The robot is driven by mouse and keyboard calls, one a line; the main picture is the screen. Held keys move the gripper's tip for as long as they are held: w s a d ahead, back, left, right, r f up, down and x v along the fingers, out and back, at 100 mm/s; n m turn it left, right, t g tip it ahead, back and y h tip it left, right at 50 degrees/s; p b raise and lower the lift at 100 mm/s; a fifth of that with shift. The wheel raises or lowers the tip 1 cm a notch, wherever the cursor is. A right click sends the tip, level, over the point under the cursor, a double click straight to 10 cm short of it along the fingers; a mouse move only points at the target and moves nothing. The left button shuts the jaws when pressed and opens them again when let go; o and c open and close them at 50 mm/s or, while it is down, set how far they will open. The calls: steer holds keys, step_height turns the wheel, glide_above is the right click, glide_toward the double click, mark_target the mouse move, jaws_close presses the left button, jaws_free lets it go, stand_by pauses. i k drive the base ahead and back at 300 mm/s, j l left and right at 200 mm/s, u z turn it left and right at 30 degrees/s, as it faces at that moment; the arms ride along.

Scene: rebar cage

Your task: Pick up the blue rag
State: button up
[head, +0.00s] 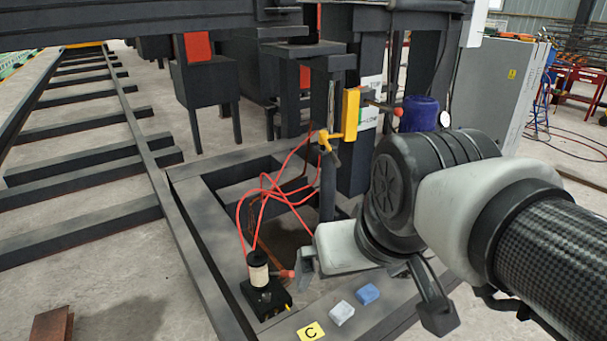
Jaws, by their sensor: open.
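A small blue block-like piece, the likely blue rag (367,294), lies on the dark frame's front beam, right of centre in the head view. A paler grey-white piece (341,313) lies just to its left, apart from it. My gripper (371,304) is open, with one dark finger to the left and one to the right of these two pieces in the picture. Its fingers look empty. The blue piece is fully visible, and I cannot tell the height of the fingers above it.
A black device with a pale cylinder and red knob (259,277) stands left of the gripper, with red hoses (262,205) rising from it. A dark post with a yellow valve part (350,112) stands behind.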

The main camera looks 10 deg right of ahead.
mark_target(368, 294)
steer(key=z, duration=0.75)
